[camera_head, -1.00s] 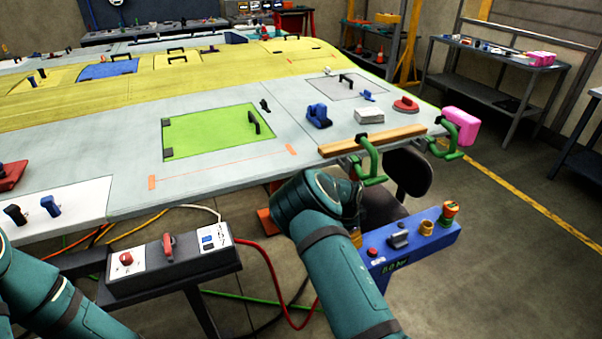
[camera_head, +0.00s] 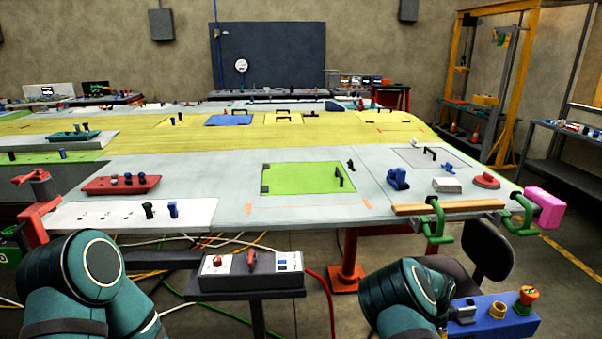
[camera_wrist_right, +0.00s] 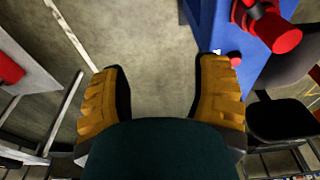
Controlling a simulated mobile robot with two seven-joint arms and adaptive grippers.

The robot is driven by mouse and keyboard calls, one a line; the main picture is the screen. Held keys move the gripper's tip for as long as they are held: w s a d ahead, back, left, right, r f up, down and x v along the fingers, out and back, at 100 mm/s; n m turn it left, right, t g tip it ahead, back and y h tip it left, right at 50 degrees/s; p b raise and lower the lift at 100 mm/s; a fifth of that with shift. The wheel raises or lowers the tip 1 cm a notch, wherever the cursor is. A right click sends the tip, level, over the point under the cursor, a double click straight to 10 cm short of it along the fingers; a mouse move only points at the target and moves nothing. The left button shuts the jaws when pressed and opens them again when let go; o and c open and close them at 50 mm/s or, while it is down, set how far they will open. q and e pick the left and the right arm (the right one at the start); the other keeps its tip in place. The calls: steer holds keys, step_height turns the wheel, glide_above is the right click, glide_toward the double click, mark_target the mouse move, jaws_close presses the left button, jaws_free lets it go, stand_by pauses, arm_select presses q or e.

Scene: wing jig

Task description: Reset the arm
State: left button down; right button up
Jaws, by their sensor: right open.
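My right gripper (camera_wrist_right: 160,85) shows in the right wrist view with its two yellow fingers spread wide. Nothing is between them but bare floor below. In the head view, part of my right arm (camera_head: 405,298) shows at the lower right, in front of the wing table; its gripper is hidden there. Part of my left arm (camera_head: 80,280) shows at the lower left, and the left gripper is out of view.
A grey control box (camera_head: 252,273) stands between my arms. A blue panel (camera_head: 490,322) with knobs is beside my right arm. The wing table (camera_head: 330,212) lies ahead, with green clamps (camera_head: 437,228) at its right end. A chair (camera_head: 488,248) stands behind the blue panel.

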steer(key=s+a+f+n+g+y, duration=0.1)
steer(key=s+a+f+n, duration=0.2)
steer(key=s+f, duration=0.35)
steer(key=s+a+f+n, duration=0.2)
steer(key=s+a+f, duration=0.15)
steer(key=s, duration=0.65)
steer(key=s+a+r+n+t+y, duration=0.1)
steer(key=s+a+r+n, duration=0.1)
steer(key=a, duration=0.4)
steer(key=s+a+r+n+y, duration=0.2)
steer(key=s+a+r+n, duration=0.1)
steer(key=a, duration=0.4)
steer(key=s+a+r+n+t+y, duration=0.1)
steer(key=s+a+r+n, duration=0.2)
steer(key=a, duration=0.4)
steer(key=shift+s+a+n+t, duration=0.15)
steer(key=shift+s+n+t, duration=0.15)
steer(key=shift+s+n, duration=0.65)
